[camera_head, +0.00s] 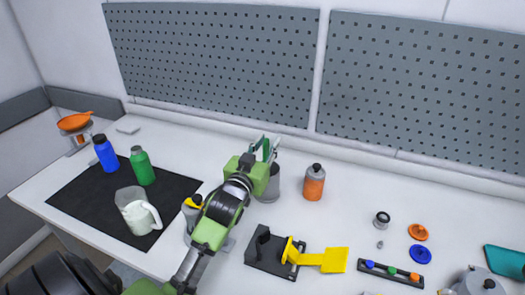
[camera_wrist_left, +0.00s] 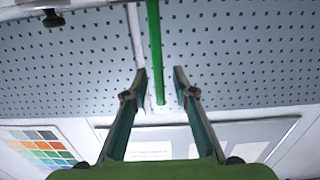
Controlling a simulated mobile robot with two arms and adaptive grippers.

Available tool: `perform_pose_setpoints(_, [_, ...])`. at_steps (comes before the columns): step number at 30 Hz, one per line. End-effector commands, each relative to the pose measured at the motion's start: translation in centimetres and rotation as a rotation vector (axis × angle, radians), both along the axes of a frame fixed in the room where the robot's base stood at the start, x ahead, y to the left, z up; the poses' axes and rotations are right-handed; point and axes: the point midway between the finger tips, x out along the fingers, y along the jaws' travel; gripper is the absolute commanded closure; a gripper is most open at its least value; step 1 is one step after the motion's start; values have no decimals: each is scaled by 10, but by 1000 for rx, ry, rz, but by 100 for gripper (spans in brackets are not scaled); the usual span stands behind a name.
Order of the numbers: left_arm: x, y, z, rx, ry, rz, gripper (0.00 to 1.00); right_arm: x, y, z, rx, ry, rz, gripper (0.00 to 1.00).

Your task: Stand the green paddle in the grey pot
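My left gripper (camera_head: 267,147) reaches toward the pegboard over the grey pot (camera_head: 271,188), which it partly hides. In the left wrist view the gripper (camera_wrist_left: 161,72) has its fingers apart. The green paddle's handle (camera_wrist_left: 155,50) shows there as a straight green rod between the fingertips, with gaps on both sides. The wrist picture is upside down, so the handle stands roughly upright with its top end free. The paddle's lower end is hidden, so I cannot see how it sits in the pot. My right gripper is not in view.
An orange bottle (camera_head: 314,183) stands just right of the pot. A yellow paddle (camera_head: 325,260) rests on a black holder (camera_head: 262,250) in front. A white jug (camera_head: 136,212), blue bottle (camera_head: 105,152) and green bottle (camera_head: 142,166) stand on a black mat (camera_head: 85,201).

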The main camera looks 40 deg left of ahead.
Motion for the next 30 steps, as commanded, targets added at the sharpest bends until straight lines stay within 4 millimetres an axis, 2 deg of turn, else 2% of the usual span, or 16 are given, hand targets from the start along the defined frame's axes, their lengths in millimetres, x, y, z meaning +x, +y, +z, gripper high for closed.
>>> perform_pose_setpoints(5, [-23,-6,-1,-2,3,0,75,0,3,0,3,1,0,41])
perform_pose_setpoints(12, [-70,-16,-2,-1,3,1,75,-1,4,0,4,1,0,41])
perform_pose_setpoints(18, [-99,-23,-1,-1,3,0,75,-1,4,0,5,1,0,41])
perform_pose_setpoints(24, [-112,-26,0,0,0,0,75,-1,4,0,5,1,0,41])
perform_pose_setpoints(30, [-114,-27,0,0,0,0,75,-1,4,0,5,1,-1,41])
